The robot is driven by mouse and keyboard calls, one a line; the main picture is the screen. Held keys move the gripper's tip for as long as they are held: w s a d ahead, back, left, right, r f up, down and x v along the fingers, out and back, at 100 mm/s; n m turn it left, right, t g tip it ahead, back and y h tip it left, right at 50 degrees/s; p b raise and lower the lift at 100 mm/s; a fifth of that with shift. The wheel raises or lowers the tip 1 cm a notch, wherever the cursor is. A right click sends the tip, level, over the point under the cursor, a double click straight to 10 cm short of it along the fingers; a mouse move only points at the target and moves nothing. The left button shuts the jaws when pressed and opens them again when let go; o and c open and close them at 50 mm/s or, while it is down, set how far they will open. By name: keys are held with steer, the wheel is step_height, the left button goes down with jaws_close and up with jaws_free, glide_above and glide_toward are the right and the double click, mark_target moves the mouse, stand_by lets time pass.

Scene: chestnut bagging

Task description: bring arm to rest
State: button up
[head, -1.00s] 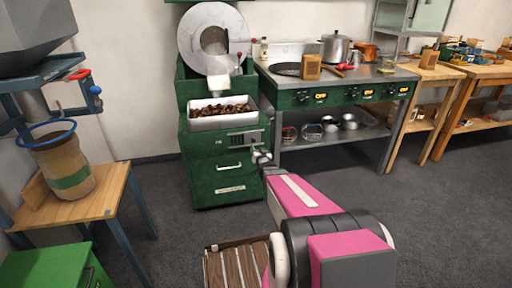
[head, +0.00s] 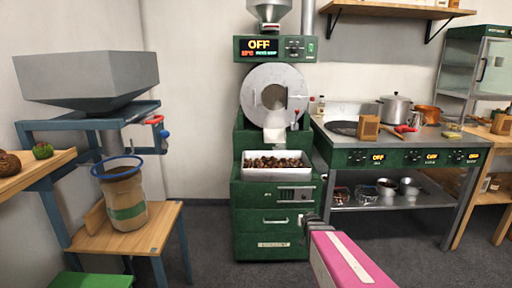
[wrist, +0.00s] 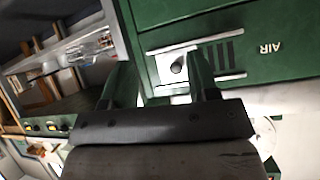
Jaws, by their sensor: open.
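My gripper (head: 309,220) is at the end of my pink arm, low in front of the right side of the green roaster cabinet (head: 262,222). In the wrist view my gripper (wrist: 160,78) has its two dark fingers apart, with nothing between them. Behind the fingers is the green cabinet front (wrist: 265,75), with a dark knob and the word AIR. The wrist picture is turned over. I cannot tell how far the fingers are from the cabinet.
A white tray (head: 226,172) of chestnuts sits on the cabinet below the roaster drum. A steel shelf (head: 390,200) under the stove holds pots. Grey floor lies between.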

steer(key=s+a+r+n+g, duration=0.1)
steer(key=s+a+g, duration=0.1)
steer(key=s, duration=0.4)
steer(key=s+a+r+g+y, duration=0.1)
steer(key=s+a+g, duration=0.1)
steer(key=s+g, duration=0.3)
steer(key=s+a+n+g, duration=0.1)
steer(key=s+a+g, duration=0.1)
steer(key=s, duration=0.7)
steer(key=shift+s+a+r+n+g, duration=0.3)
steer(key=shift+r+g, duration=0.1)
steer(key=shift+g, duration=0.5)
